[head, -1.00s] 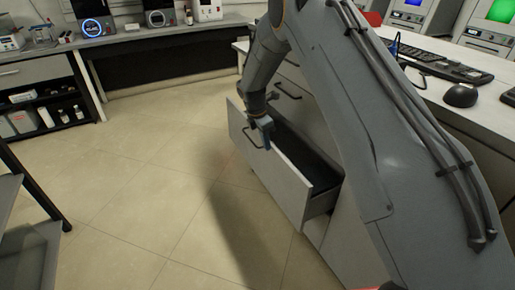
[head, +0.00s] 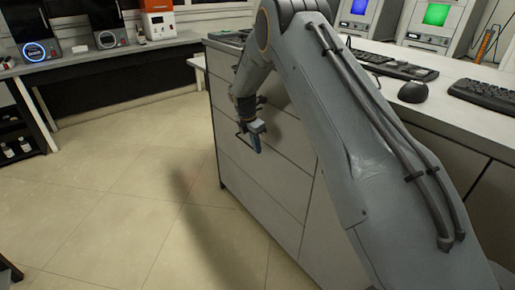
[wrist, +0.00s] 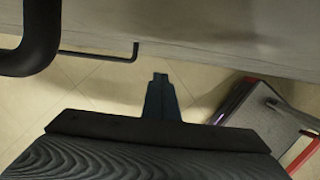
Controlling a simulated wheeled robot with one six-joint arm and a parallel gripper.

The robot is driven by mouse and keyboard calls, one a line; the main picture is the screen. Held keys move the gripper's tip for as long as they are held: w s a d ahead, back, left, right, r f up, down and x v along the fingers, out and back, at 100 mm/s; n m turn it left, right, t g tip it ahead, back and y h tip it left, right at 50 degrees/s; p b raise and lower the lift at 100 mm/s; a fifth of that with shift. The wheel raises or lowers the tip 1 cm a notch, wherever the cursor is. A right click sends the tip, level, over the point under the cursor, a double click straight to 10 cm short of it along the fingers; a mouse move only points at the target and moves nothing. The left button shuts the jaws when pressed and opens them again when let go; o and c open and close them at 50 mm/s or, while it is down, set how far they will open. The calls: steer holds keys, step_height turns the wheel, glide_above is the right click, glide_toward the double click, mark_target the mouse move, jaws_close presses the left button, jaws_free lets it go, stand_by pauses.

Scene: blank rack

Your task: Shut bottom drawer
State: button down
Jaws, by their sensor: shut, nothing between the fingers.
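The grey drawer cabinet (head: 290,190) stands in the middle of the head view. Its bottom drawer (head: 252,190) looks flush with the cabinet front, with no open gap visible. My gripper (head: 257,145) is shut and empty, pointing down just in front of the drawer fronts. A dark handle (head: 240,138) shows beside it, partly hidden. In the wrist view my shut fingers (wrist: 160,88) are below a grey front (wrist: 210,40). A thick dark handle (wrist: 35,40) is close at upper left and a thinner one (wrist: 125,57) is farther off. I cannot tell whether the fingers touch the front.
The worktop holds keyboards (head: 490,95), a mouse (head: 413,92) and instruments with lit screens (head: 436,15). Another bench (head: 120,55) with devices stands at the back left. The tiled floor (head: 110,210) left of the cabinet is clear.

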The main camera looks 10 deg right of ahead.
steer(key=s+a+r, duration=0.3)
steer(key=a+r, duration=0.3)
steer(key=r, duration=0.4)
steer(key=s+d+r+m+p, duration=0.1)
steer(key=s+d+r+m, duration=0.15)
steer(key=s, duration=0.35)
steer(key=s+d+r+m+y+p, duration=0.1)
steer(key=s+d+r+m, duration=0.1)
steer(key=s+m, duration=0.3)
steer(key=s+d+r+m+p, duration=0.1)
steer(key=s+d+r+m, duration=0.15)
steer(key=s, duration=0.45)
steer(key=s+d+r+m+p, duration=0.1)
steer(key=s+m, duration=0.5)
steer(key=s, duration=0.6)
steer(key=s+d+r+m+g+y+p, duration=0.1)
steer(key=s+d+m+p, duration=0.1)
steer(key=s+m, duration=0.5)
steer(key=s, duration=0.5)
steer(key=shift+s+d+r, duration=0.15)
steer(key=shift+s+r, duration=0.2)
